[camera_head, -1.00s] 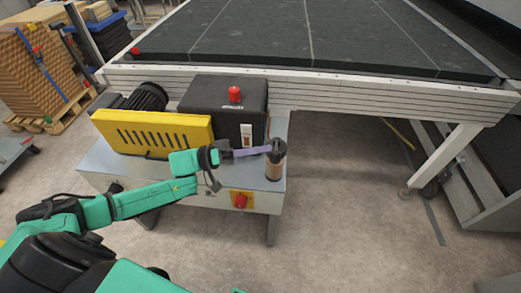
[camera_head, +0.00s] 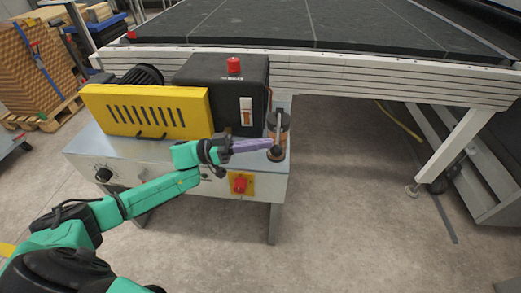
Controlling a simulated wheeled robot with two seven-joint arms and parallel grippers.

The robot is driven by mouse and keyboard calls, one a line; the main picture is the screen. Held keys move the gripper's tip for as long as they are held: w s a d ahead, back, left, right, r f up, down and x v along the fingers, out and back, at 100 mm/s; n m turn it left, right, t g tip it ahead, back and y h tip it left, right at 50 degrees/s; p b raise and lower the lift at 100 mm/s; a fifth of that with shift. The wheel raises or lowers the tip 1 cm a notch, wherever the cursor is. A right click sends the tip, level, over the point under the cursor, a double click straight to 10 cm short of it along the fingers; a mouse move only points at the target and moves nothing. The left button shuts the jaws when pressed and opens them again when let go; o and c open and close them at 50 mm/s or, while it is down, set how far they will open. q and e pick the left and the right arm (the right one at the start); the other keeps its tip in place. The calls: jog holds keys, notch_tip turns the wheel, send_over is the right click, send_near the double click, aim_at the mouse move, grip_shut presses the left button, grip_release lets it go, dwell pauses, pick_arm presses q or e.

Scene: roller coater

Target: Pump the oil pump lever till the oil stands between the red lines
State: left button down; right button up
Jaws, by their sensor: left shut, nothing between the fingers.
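The oil pump (camera_head: 283,121) is a small cylinder with a dark top at the right end of the grey machine cabinet. Its lever (camera_head: 276,152) appears as a dark piece low at the pump's front, beside my fingertips. My left gripper (camera_head: 268,143) has purple fingers, is shut with nothing between them, and points right at the lever. I cannot tell whether they touch. The oil gauge (camera_head: 246,111) is a narrow upright window on the black tank, with brown oil in its lower part and a pale upper part. Its red lines are too small to make out. My right gripper is out of view.
A yellow slotted guard (camera_head: 146,110) and the black tank (camera_head: 221,82) stand on the cabinet behind my left arm. A red knob (camera_head: 239,183) is on the cabinet front. The conveyor bed (camera_head: 300,22) lies behind.

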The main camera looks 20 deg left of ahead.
pick_arm(q)
jog(key=shift+w+f+m+g+h+b, duration=0.15)
jog(key=shift+f+m+g+b, duration=0.2)
jog(key=shift+f+m+b, duration=0.7)
jog(key=shift+w+f+m+g+h+b, duration=0.15)
jog(key=shift+f+m+g+b, duration=0.2)
jog(key=shift+f+m+b, duration=0.65)
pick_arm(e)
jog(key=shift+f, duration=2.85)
pick_arm(q)
jog(key=shift+s+r+n, duration=0.1)
jog(key=shift+r+n, duration=0.15)
jog(key=shift+r, duration=0.05)
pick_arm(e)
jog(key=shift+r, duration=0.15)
